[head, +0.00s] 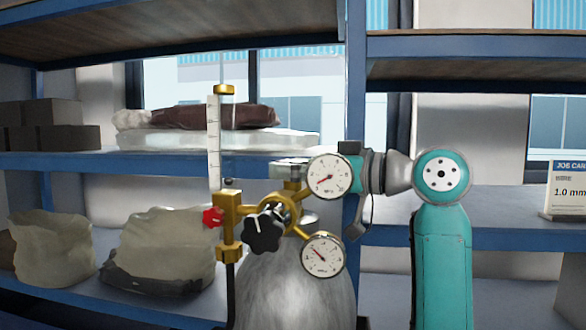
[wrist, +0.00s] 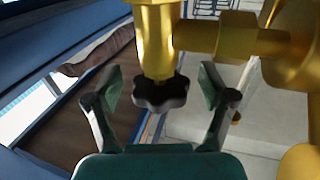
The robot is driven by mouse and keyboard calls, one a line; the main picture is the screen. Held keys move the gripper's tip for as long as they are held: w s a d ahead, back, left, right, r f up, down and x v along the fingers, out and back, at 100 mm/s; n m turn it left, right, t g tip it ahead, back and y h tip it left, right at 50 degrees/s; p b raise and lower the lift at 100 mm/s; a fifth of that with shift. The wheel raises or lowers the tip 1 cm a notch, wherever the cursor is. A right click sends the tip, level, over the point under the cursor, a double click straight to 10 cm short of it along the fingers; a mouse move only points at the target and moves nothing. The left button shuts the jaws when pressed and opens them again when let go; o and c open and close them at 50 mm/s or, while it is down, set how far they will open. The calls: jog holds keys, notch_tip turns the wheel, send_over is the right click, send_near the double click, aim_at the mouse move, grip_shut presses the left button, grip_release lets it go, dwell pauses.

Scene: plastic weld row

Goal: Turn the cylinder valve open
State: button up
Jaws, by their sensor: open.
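A grey gas cylinder (head: 295,290) stands in front of the shelves, topped by a brass valve and regulator body (head: 282,212). In the wrist view, a black lobed knob (wrist: 160,93) sits at the end of a brass stem (wrist: 156,45). My gripper (wrist: 158,85) is open, with one finger on each side of this knob and gaps visible on both sides. In the head view my gripper is mostly hidden behind the upper gauge (head: 329,177). A black star knob (head: 262,230) faces the head camera; I cannot tell whether it is the same knob.
A lower gauge (head: 322,255), a red knob (head: 213,217) and a clear flow tube (head: 214,145) crowd the brass body. Blue shelves (head: 110,162) behind hold sacks (head: 165,245) and boxes (head: 50,125). A sign (head: 567,190) stands at the right.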

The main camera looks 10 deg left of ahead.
jog(key=c, duration=1.2)
jog(key=shift+o, duration=0.2)
jog(key=shift+n+g, duration=0.3)
jog(key=shift+g, duration=0.2)
jog(key=n+g, duration=0.2)
jog(key=g, duration=0.1)
jog(key=n+g, duration=0.2)
jog(key=g, duration=0.1)
jog(key=shift+g+y, duration=0.3)
jog(key=shift+g, duration=0.1)
jog(key=shift+n+g+h, duration=0.5)
jog(key=shift+n+g, duration=0.7)
jog(key=shift+g, duration=0.45)
jog(key=shift+n+g+h, duration=0.5)
jog(key=shift+n+g, duration=0.7)
jog(key=shift+g, duration=0.45)
jog(key=o, duration=1.2)
jog(key=shift+c, duration=0.2)
